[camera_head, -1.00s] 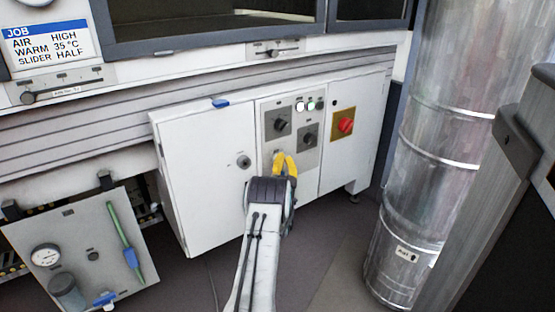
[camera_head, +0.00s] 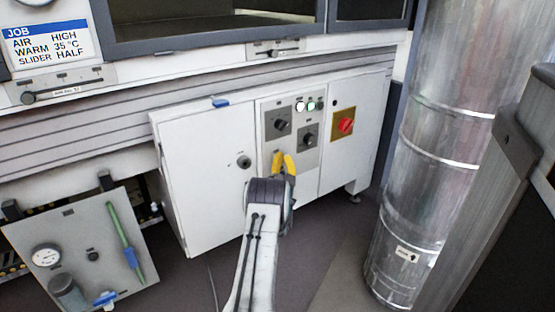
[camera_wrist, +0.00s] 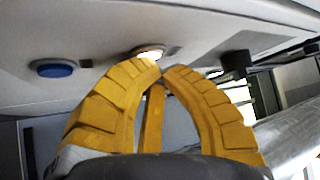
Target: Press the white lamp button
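My gripper (camera_head: 283,155) has yellow fingers and is in front of the lower middle of the white cabinet's control panel. In the wrist view the two fingertips (camera_wrist: 161,68) come together with almost no gap, and nothing is held. A lit white button (camera_wrist: 149,50) shows just beyond the fingertips, partly covered by them; I cannot tell whether they touch. A blue button (camera_wrist: 55,69) is to its left.
Two black rotary knobs (camera_head: 282,124) and (camera_head: 308,138) are on the panel, with a red switch (camera_head: 346,124) to their right. A black knob (camera_wrist: 236,62) shows right in the wrist view. A silver duct (camera_head: 430,150) stands right of the cabinet (camera_head: 205,160).

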